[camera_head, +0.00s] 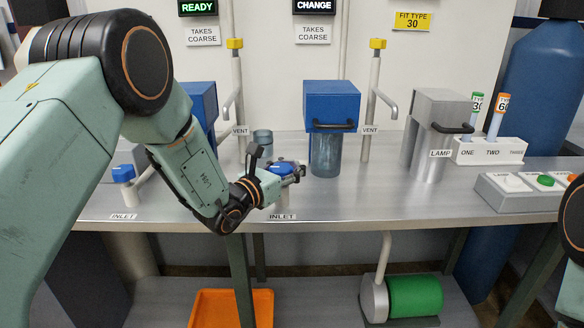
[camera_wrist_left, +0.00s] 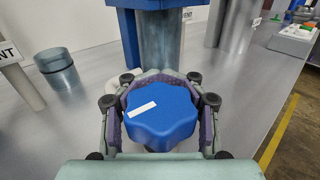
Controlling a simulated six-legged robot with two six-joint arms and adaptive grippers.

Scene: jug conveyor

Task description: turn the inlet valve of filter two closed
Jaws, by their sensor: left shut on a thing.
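The inlet valve has a blue lobed knob (camera_head: 284,167) in front of the right-hand blue filter housing (camera_head: 332,103), under the CHANGE sign. An INLET label (camera_head: 282,216) sits on the table edge below it. My left gripper (camera_head: 292,172) is shut around the knob. In the left wrist view the knob (camera_wrist_left: 162,122) sits between the fingers, with a white stripe on top, slanting slightly up to the right and nearly crosswise. The valve body below is mostly hidden. My right gripper is not in view.
A second blue inlet knob (camera_head: 123,173) stands at the left, under my left arm. A clear cup (camera_head: 262,141) and a vent pipe (camera_head: 371,100) stand near the filter. A grey lamp housing (camera_head: 437,130), a tube rack (camera_head: 488,151) and a button box (camera_head: 520,190) are at right.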

